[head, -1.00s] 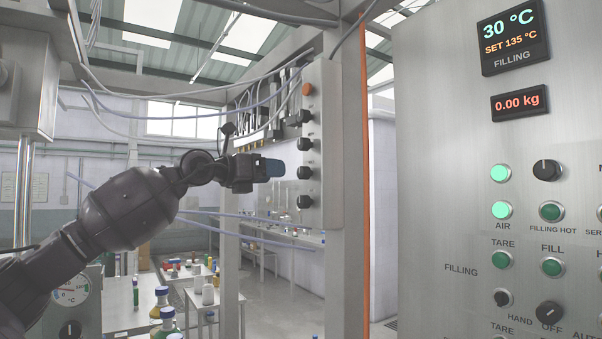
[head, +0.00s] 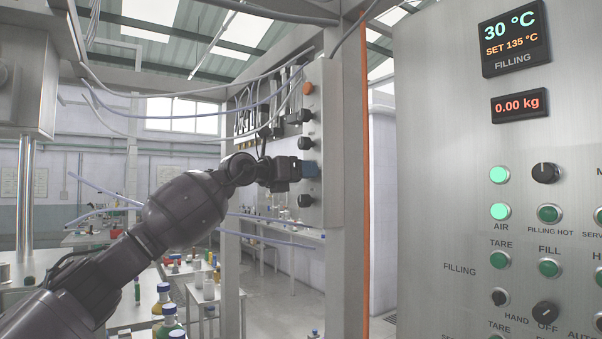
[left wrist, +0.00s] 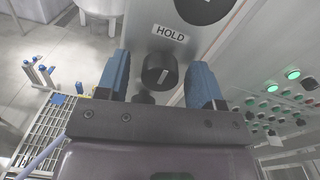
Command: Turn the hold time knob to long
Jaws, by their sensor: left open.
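The hold time knob (left wrist: 160,70) is black and round with a pale pointer line, below a "HOLD" label in the left wrist view. It sits on the narrow grey valve panel (head: 318,110), which carries a column of black knobs below an orange button. My left gripper (head: 312,169) is at the panel in the head view. In the left wrist view its open blue fingers (left wrist: 158,85) stand on either side of the hold knob, with gaps to it. In the head view the gripper hides this knob. My right gripper is not in view.
A large control panel (head: 440,120) with displays, green buttons and knobs stands at the right. An orange-edged post (head: 364,200) stands between the panels. Hoses (head: 180,95) hang around the valve panel. Tables with bottles (head: 168,318) stand lower left.

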